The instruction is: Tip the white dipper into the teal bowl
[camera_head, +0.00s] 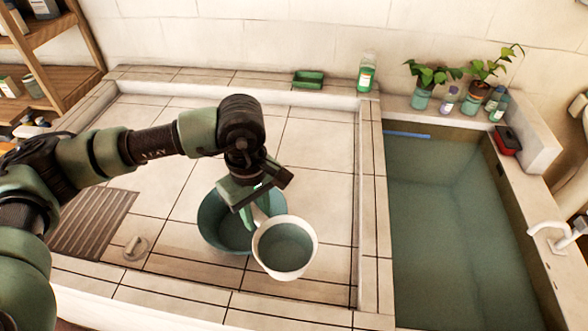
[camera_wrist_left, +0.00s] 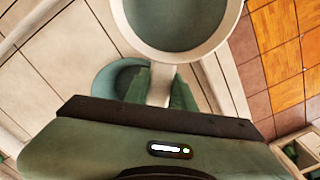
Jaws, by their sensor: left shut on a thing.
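The white dipper (camera_head: 287,268) is held roughly upright at the right side of the teal bowl (camera_head: 215,233), above the tiled floor of the washing area. Water shows inside the dipper. My left gripper (camera_head: 250,207) is shut on the dipper's handle. In the left wrist view the dipper (camera_wrist_left: 205,50) fills the top, its handle between the fingers (camera_wrist_left: 162,85). The teal bowl (camera_wrist_left: 108,80) shows below it, partly hidden by the dipper and the gripper. The dipper overlaps the bowl's right rim in the head view. My right gripper is not in view.
A water-filled basin (camera_head: 440,220) with a tap (camera_head: 555,235) lies to the right behind a tiled ledge. Bottles, potted plants (camera_head: 432,75) and a green soap dish (camera_head: 308,79) line the back ledge. A drain grate (camera_head: 92,224) and a metal floor fitting (camera_head: 136,248) lie left.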

